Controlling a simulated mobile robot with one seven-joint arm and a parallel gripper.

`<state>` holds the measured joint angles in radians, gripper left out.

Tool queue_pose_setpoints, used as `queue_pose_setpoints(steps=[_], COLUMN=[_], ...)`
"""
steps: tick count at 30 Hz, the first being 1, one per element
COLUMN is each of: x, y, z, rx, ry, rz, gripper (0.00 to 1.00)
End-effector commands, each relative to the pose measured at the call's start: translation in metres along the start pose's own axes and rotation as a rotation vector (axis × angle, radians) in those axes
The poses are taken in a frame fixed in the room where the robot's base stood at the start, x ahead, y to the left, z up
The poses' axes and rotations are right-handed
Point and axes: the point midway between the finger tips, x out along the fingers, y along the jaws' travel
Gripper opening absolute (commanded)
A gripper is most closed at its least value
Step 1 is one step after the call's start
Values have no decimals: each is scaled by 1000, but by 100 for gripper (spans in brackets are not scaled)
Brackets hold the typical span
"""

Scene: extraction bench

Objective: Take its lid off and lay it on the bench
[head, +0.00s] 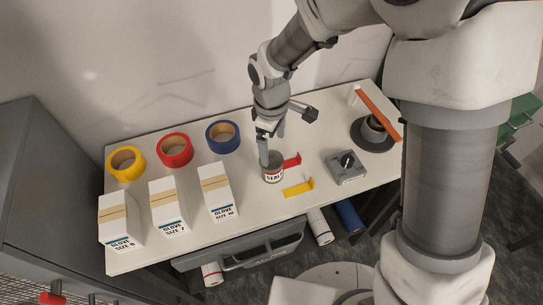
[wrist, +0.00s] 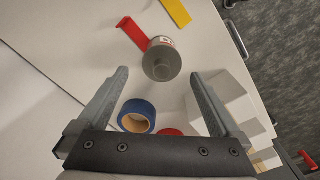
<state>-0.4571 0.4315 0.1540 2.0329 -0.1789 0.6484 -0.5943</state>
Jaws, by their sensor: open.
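A small grey can (head: 272,173) with a white and red label, partly readable as "SEAL", stands upright on the white bench (head: 245,235). In the wrist view the can (wrist: 162,62) shows its plain grey round top, and the lid appears to be on it. My gripper (head: 267,150) is open and empty, pointing down just above the can. In the wrist view its fingers are spread to either side, with the can ahead between the fingertips. I cannot tell whether a finger touches the can.
A red bracket (head: 292,160) and a yellow bracket (head: 299,188) lie close to the can. A grey knob box (head: 347,168) and a round dark stand (head: 375,132) are to the right. Blue tape (head: 223,137), red tape (head: 175,149) and glove boxes (head: 217,192) are left.

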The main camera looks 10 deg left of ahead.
Motion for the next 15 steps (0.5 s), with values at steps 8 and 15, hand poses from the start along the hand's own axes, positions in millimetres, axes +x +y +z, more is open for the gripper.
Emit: queue_pose_setpoints(steps=[8,15], x=[36,49], y=[-4,-4], z=[-5,-5], rx=[-1,0], ry=[-3,-1], rz=[-3,-1], gripper=[100,100])
